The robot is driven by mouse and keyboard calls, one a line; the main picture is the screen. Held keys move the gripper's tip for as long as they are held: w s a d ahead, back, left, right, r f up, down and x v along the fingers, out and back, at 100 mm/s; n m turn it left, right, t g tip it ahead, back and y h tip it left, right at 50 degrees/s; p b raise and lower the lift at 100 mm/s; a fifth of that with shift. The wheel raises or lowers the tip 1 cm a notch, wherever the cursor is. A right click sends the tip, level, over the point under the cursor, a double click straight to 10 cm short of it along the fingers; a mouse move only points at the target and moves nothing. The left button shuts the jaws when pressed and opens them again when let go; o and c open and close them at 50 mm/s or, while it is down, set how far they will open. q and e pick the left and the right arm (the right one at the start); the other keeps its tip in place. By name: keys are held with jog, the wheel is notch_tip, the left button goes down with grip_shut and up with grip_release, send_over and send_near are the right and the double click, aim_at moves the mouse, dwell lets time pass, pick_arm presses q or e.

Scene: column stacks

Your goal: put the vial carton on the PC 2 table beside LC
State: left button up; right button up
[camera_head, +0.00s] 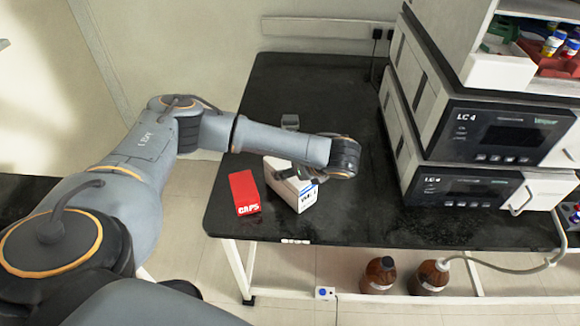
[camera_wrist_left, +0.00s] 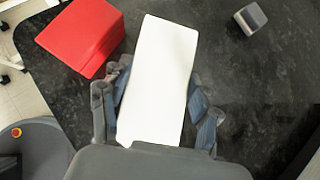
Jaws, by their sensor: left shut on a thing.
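The vial carton (camera_head: 306,199) is a white box with a printed label, at the front left part of a black table (camera_head: 300,100). It fills the middle of the left wrist view (camera_wrist_left: 158,70). My left gripper (camera_head: 293,178) is shut on it, with fingers on both of its long sides. I cannot tell whether the carton rests on the table or hangs just above it. The arm hides part of its top in the head view. Instruments marked LC 4 (camera_head: 470,190) stand stacked on the table's right side. No PC 2 sign is readable. My right gripper is not in view.
A red box marked CAPS (camera_head: 244,192) stands close left of the carton, also in the left wrist view (camera_wrist_left: 80,37). A small grey block (camera_head: 290,121) lies farther back. The tabletop between carton and instruments is clear. Brown bottles (camera_head: 379,275) stand below.

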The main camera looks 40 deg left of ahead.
pick_arm(q)
jog(key=shift+d, duration=0.15)
jog(key=o, duration=1.6)
jog(key=shift+f, duration=0.1)
jog(key=v, duration=0.5)
jog(key=shift+w, duration=0.1)
jog(key=shift+p+v, duration=1.35)
jog(key=shift+v, duration=2.2)
